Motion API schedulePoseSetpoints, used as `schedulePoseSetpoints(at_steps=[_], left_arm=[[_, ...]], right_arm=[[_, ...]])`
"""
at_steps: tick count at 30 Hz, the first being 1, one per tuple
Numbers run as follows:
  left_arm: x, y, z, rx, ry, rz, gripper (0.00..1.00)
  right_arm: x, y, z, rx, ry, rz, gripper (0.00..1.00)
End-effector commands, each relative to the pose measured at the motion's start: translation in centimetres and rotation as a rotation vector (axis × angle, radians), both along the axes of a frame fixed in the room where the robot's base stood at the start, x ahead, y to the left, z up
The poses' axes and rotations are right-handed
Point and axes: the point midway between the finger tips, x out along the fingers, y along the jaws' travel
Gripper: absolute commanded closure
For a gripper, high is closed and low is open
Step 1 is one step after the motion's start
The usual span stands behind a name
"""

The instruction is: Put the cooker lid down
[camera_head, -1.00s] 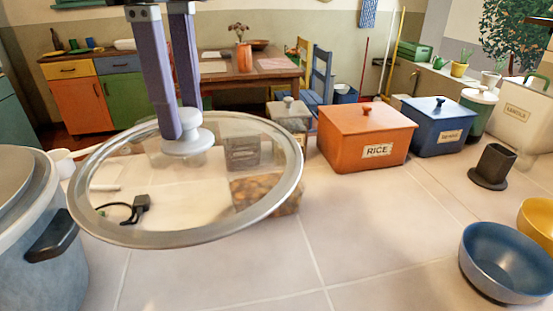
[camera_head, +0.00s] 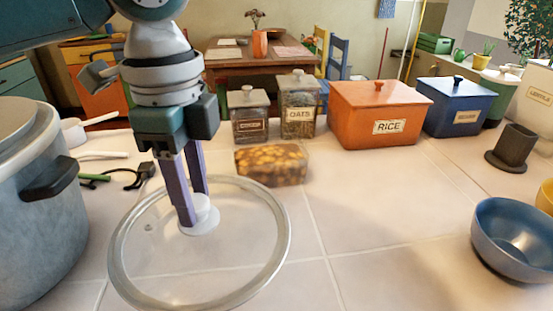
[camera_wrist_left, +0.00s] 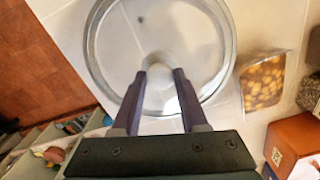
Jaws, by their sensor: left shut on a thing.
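The cooker lid (camera_head: 284,252) is clear glass with a metal rim and a white knob (camera_head: 204,216). It is low over the pale tiled counter, roughly level, right of the grey cooker pot (camera_head: 35,215). I cannot tell whether its rim touches the tiles. My left gripper (camera_head: 196,208) points down and is shut on the knob. The left wrist view also shows the lid (camera_wrist_left: 97,72) with the gripper fingers (camera_wrist_left: 158,80) on either side of the knob. My right gripper does not show.
A container of nuts (camera_head: 272,164) stands just behind the lid. Two jars, an orange rice box (camera_head: 378,115) and a blue box (camera_head: 458,107) stand farther back. A blue bowl (camera_head: 513,240) is at the right. A black cable (camera_head: 135,178) lies near the pot. The tiles right of the lid are clear.

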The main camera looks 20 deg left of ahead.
Motion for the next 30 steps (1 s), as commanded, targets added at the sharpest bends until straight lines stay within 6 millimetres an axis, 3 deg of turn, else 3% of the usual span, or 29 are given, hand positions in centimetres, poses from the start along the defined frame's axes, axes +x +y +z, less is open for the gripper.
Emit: schedulePoseSetpoints(at_steps=[9,21,22,30], left_arm=[[0.0,0.0,-4.1,-0.001,0.0,0.0,1.0],[0.0,0.0,-4.6,-0.001,-0.001,-0.001,1.0],[0.0,0.0,-4.6,0.0,0.0,-0.001,0.54],[0.0,0.0,-4.5,0.001,0.0,-0.001,0.27]], right_arm=[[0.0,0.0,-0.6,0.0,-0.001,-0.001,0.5],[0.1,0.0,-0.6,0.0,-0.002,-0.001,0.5],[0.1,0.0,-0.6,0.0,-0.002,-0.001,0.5],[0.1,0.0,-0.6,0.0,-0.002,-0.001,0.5]])
